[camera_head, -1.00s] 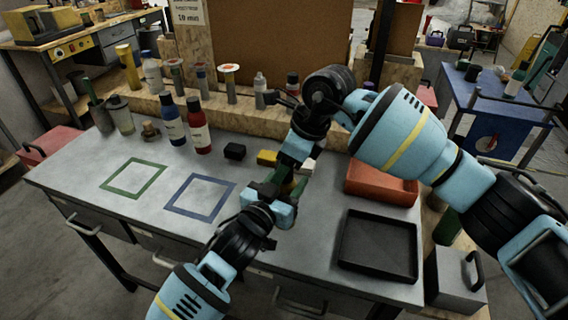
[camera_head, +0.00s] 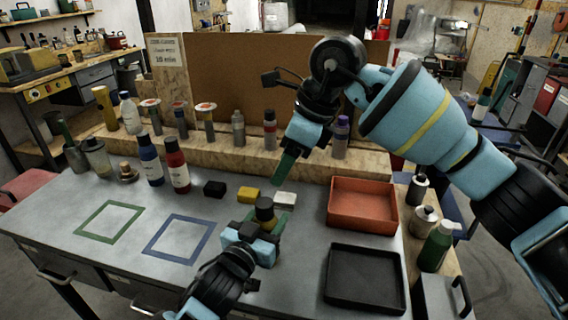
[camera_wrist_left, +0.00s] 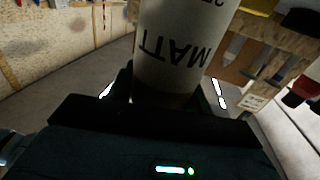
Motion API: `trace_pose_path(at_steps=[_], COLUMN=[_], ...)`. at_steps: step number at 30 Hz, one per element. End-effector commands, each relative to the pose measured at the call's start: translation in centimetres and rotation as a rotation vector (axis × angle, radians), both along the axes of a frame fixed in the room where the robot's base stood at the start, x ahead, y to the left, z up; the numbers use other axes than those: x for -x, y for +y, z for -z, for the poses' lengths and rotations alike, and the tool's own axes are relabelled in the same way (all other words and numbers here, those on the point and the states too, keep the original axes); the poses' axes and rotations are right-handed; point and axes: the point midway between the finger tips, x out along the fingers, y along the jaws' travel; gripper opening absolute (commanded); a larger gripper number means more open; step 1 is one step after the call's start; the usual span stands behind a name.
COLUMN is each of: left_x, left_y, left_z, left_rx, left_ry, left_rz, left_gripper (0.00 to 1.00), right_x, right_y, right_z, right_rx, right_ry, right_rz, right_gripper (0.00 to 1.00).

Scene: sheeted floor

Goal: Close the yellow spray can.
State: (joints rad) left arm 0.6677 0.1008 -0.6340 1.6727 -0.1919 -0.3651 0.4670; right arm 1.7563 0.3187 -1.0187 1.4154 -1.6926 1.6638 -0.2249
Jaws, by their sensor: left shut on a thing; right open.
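The yellow spray can (camera_head: 264,216) stands upright in my left gripper (camera_head: 257,232), with a dark cap-like top (camera_head: 264,202); I cannot tell whether it is fully seated. In the left wrist view the can's pale label with the word MATT (camera_wrist_left: 182,45) fills the top centre, between the fingers of my left gripper (camera_wrist_left: 168,98). Its top is out of that view. My right gripper (camera_head: 283,172) is open, above and slightly right of the can, apart from it. Its green fingers point down, and no object shows in them.
A red tray (camera_head: 362,224) and a black tray (camera_head: 364,304) stand right. Blue (camera_head: 150,161) and red bottles (camera_head: 177,166) stand left. Green (camera_head: 109,234) and blue square outlines (camera_head: 181,252) are empty.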

Motion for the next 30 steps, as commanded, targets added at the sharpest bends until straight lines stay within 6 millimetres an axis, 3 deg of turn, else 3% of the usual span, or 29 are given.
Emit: trace_pose_path(at_steps=[3, 4, 9, 20, 30], left_x=[0.0, 0.0, 0.0, 0.4, 4.5], left_y=[0.0, 0.0, 0.0, 0.2, 2.5], left_z=[0.1, 0.1, 0.0, 0.1, 0.1], left_rx=[-0.001, -0.001, -0.001, 0.000, -0.001], left_ry=[0.000, 0.000, 0.000, 0.001, 0.002], left_rz=[0.000, 0.000, 0.000, 0.000, 0.000], left_gripper=[0.09, 0.54, 0.75, 0.75, 0.75], right_x=[0.0, 0.0, 0.0, 0.0, 0.0], right_y=[0.0, 0.0, 0.0, 0.0, 0.0], right_z=[0.0, 0.0, 0.0, 0.0, -0.1], right_rx=[0.000, 0.000, 0.000, 0.000, 0.000], right_ry=[0.000, 0.000, 0.000, 0.000, -0.001], right_rz=[0.000, 0.000, 0.000, 0.000, -0.001], right_gripper=[0.59, 0.59, 0.59, 0.59, 0.59])
